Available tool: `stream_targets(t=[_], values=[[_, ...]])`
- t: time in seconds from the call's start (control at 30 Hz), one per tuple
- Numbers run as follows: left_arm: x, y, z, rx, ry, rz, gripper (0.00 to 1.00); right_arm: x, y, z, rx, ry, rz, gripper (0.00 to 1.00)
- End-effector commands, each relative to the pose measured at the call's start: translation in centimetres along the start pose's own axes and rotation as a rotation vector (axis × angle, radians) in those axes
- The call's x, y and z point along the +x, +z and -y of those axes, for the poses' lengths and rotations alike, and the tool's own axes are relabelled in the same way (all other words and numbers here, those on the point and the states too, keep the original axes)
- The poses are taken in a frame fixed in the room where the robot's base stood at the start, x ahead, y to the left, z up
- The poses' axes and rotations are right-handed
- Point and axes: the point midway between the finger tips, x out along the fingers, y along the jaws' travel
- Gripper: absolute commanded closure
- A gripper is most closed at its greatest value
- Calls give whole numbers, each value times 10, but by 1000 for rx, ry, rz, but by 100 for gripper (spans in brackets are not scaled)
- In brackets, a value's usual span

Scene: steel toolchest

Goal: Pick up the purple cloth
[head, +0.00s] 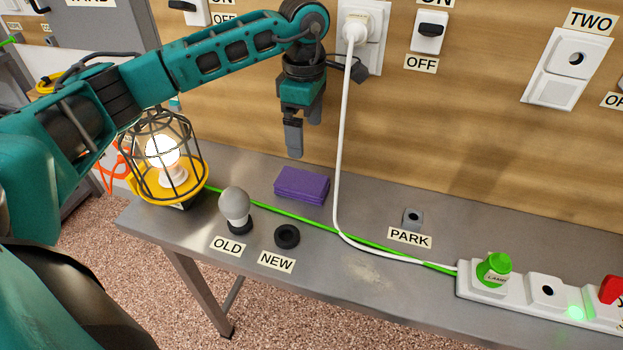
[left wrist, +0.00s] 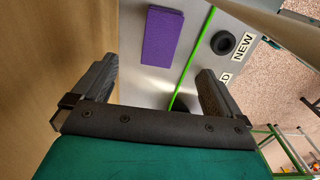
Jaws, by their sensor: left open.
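The purple cloth (head: 302,186) is a flat folded block on the steel bench, near the wooden back wall. In the left wrist view the cloth (left wrist: 163,36) lies ahead of the fingers, toward the top. My left gripper (head: 302,148) points down above the bench, a little above and behind the cloth in the head view. It is open and empty, and its two fingers (left wrist: 156,92) stand wide apart in the left wrist view. The cloth is apart from the fingers and fully visible. My right gripper is not in view.
A lit caged lamp (head: 166,165) stands left on the bench. A grey bulb (head: 235,205) sits by the OLD label, beside an empty black ring (head: 287,236) at NEW. A green cable passes in front of the cloth; a white cable (head: 341,150) hangs right. A power strip (head: 520,298) lies right.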

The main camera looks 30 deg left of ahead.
Motion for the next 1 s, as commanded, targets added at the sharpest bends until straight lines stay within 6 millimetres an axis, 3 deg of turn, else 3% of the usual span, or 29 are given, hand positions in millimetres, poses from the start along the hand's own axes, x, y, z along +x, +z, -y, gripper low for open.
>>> stream_targets(t=[0.3, 0.57, 0.8, 1.0], values=[[57, 0, 1, -1, -5, -1, 0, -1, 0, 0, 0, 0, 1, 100], [78, 0, 1, 0, -3, 1, 0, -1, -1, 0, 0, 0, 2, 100], [114, -1, 2, -1, -4, 2, 0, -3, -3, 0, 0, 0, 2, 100], [125, -1, 2, 0, -1, 2, 0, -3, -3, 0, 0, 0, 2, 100]])
